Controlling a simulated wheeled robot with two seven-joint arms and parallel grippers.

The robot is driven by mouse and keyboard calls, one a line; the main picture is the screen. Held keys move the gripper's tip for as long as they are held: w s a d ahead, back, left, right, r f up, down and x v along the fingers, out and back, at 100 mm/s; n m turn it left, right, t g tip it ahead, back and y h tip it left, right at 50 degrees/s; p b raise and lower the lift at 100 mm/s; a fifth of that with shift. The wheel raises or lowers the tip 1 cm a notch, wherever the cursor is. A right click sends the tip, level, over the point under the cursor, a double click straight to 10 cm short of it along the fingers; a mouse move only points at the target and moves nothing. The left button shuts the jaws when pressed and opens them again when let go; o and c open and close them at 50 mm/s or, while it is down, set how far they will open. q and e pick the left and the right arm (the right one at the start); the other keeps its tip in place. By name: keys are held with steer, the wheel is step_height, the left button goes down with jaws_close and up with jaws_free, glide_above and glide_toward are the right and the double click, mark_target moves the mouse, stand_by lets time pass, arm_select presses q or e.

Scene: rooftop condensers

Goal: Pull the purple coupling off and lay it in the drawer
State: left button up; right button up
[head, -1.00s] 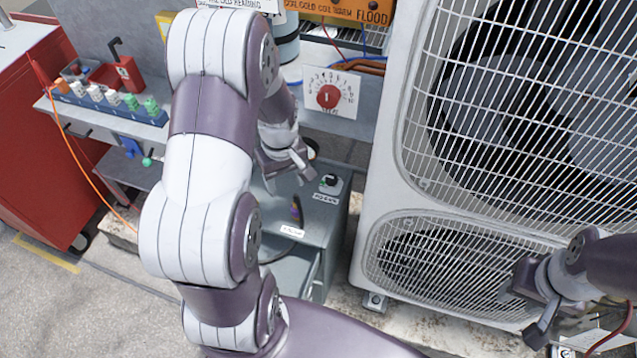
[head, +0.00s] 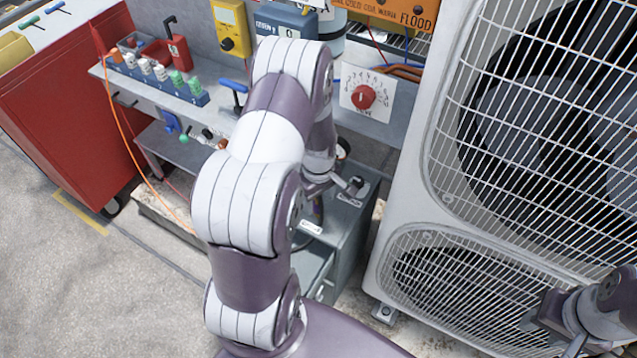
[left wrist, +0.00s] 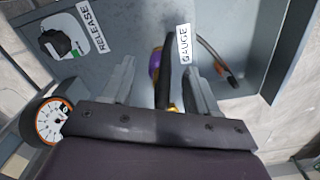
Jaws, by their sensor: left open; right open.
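The purple coupling (left wrist: 154,64) shows in the left wrist view on the grey cabinet top, beside a black hose or handle and left of the GAUGE label (left wrist: 184,44). My left gripper (left wrist: 158,72) is open, its fingers on either side of the coupling and the black part, apparently not closed on them. In the head view my left gripper (head: 340,186) is over the cabinet top, and my arm and gripper largely hide the coupling. The drawer (head: 314,268) in the cabinet's front appears pulled out, partly behind my arm. My right gripper (head: 560,338) is open in front of the condenser.
A RELEASE knob (left wrist: 58,43) and a round dial gauge (left wrist: 50,122) are left of my left fingers. The large condenser (head: 430,215) stands right of the cabinet. A shelf with a blue rack (head: 165,83) and a red cabinet (head: 70,115) are at left.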

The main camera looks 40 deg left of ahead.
arm_select(q)
steer(key=shift+f, duration=1.4)
steer(key=shift+c, duration=0.3)
jaws_close()
steer(key=shift+r, duration=0.1)
steer(key=shift+r+p, duration=0.3)
steer(key=shift+r+p, duration=1.95)
steer(key=shift+r, duration=0.2)
steer(key=shift+f, duration=0.1)
